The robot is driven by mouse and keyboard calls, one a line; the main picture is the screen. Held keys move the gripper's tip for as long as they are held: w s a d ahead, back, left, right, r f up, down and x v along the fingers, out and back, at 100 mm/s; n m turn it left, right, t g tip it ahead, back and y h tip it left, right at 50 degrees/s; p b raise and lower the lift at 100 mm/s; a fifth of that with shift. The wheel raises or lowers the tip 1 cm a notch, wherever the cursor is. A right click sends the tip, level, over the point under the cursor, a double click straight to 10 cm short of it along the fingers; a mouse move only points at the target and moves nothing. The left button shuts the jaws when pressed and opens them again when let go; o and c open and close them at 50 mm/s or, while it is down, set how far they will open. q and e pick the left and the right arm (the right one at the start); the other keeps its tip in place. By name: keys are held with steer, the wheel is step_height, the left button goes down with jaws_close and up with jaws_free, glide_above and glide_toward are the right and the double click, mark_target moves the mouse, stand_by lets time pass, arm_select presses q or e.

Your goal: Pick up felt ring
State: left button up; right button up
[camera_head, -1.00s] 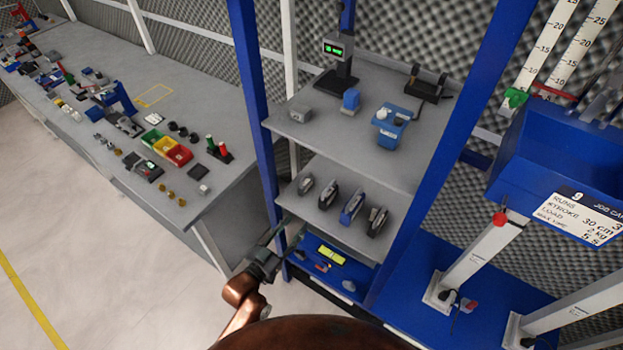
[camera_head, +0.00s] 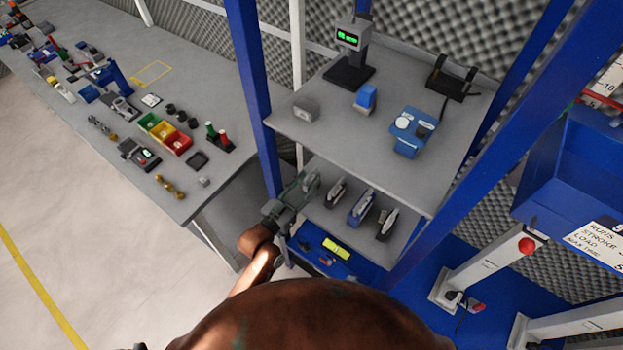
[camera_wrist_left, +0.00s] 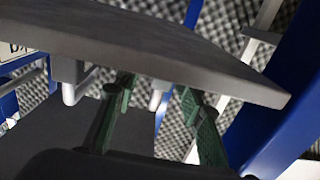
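I cannot make out a felt ring for certain in either view. A white disc (camera_head: 402,123) lies on the blue device (camera_head: 411,140) on the upper shelf, but I cannot tell what it is made of. My left gripper (camera_head: 308,183) is at the left end of the lower shelf, beside a row of dark and blue hand-sized items (camera_head: 361,207). In the wrist view its two green fingers (camera_wrist_left: 155,88) stand apart with nothing visible between them. They are close to a grey shelf board (camera_wrist_left: 150,52). My right gripper is not in view.
The upper shelf (camera_head: 330,139) also holds a display stand (camera_head: 349,65), a grey block (camera_head: 306,109) and a black cradle (camera_head: 452,80). Blue posts (camera_head: 252,90) frame the rack. A long bench (camera_head: 100,60) with many small parts stands at left; the floor before it is clear.

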mark_target(312, 179)
arm_select(q)
steer(key=shift+x, duration=1.15)
steer(key=shift+w+d, duration=0.1)
jaws_close()
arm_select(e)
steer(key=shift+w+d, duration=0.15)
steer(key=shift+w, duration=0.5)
arm_select(q)
steer(key=shift+r, duration=0.1)
